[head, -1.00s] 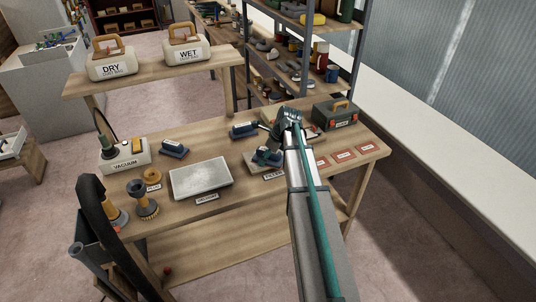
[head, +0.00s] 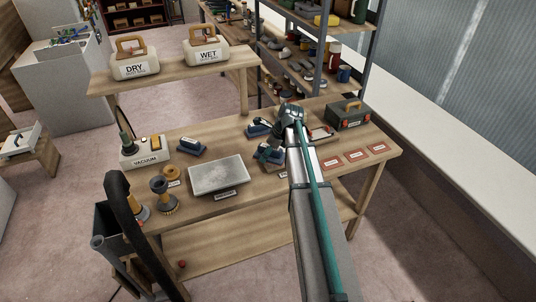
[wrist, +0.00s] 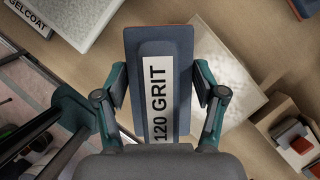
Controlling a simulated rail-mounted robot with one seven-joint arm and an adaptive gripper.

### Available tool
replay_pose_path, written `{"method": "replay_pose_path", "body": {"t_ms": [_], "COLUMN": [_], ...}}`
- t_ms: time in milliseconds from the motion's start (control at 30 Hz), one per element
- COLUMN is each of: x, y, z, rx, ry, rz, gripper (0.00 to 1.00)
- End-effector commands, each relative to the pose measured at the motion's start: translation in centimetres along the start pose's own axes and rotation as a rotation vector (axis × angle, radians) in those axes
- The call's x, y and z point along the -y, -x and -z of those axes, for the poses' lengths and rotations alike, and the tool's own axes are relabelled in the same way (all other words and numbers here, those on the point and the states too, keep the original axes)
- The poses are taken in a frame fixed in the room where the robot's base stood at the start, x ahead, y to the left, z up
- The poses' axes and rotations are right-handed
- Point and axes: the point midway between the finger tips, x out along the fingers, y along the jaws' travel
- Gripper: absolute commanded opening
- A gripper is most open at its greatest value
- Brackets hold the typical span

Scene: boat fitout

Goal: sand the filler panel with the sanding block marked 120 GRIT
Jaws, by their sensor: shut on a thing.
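My gripper (wrist: 158,95) is shut on the sanding block marked 120 GRIT (wrist: 158,75), its fingers on the block's two long sides. The block is dark blue-grey with a white label facing the wrist camera. In the head view my gripper (head: 269,153) is low over the right half of the bench. In the head view my arm hides most of the panel. I cannot tell whether the block touches it.
The gelcoat panel (head: 216,174) lies left of my gripper. Other blue blocks (head: 190,147) (head: 258,129) lie farther back. A vacuum box (head: 146,152), a grey toolbox (head: 348,113) and red-edged cards (head: 355,156) are on the bench. Shelving stands behind.

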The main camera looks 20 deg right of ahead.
Motion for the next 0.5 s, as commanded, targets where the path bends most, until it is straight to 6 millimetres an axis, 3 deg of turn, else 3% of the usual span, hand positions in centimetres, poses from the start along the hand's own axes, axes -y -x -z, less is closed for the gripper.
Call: {"method": "replay_pose_path", "body": {"t_ms": [500], "x": [-0.2], "y": [4.2], "z": [-2.0], "rx": [0.001], "ry": [0.004], "rz": [-0.001], "gripper": [0.37]}}
